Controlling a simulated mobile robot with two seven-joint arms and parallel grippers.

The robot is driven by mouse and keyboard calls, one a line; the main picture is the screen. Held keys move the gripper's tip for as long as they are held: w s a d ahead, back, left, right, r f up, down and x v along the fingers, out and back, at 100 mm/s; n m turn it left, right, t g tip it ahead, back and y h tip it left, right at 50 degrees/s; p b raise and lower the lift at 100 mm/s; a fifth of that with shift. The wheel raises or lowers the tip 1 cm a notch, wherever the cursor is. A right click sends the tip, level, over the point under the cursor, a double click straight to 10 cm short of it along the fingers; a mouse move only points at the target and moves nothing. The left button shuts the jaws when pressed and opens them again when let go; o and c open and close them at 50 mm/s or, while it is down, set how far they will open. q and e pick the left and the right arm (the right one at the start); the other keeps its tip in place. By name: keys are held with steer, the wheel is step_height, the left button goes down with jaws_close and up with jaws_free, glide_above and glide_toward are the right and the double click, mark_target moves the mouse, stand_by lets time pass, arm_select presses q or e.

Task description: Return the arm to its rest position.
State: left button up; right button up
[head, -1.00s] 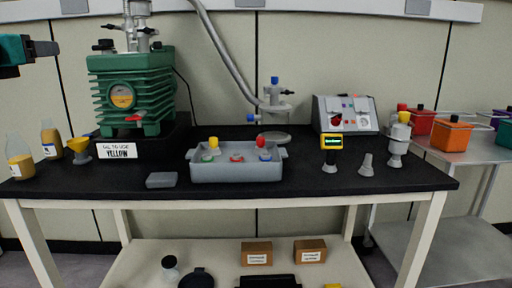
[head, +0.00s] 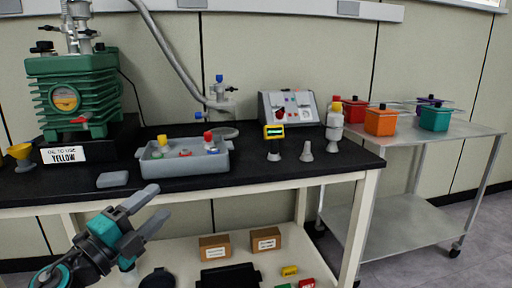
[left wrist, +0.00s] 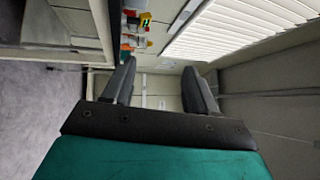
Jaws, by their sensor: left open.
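My left gripper (head: 146,216) is in the lower left of the head view, in front of the black bench. Its two grey fingers are apart with nothing between them. In the left wrist view the same gripper (left wrist: 158,85) shows open and empty, with the wall, window blinds and some small coloured items far beyond it. My right gripper is in neither view.
The black bench (head: 250,176) carries a green pump (head: 70,90), a grey tray (head: 160,168) and a control box (head: 290,112). A lower shelf (head: 190,250) holds small boxes. A metal cart (head: 385,215) with coloured containers stands at right. Open floor lies at far right.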

arm_select(q)
steer(key=s+d+f+n+g+y, duration=0.35)
steer(key=s+f+n, duration=0.6)
steer(key=f, duration=0.35)
steer(key=s+d+f+n+g+y, duration=0.3)
steer(key=s+d+f+n, duration=0.1)
steer(key=s+f+n, duration=0.65)
steer(key=s+a+r+y+p, duration=0.1)
steer(key=a+r+p, duration=0.3)
steer(key=r+p, duration=0.8)
steer(key=p, duration=1)
steer(key=shift+s+a+r+n, duration=0.2)
steer(key=shift+r+n, duration=0.05)
steer(key=shift+n, duration=0.15)
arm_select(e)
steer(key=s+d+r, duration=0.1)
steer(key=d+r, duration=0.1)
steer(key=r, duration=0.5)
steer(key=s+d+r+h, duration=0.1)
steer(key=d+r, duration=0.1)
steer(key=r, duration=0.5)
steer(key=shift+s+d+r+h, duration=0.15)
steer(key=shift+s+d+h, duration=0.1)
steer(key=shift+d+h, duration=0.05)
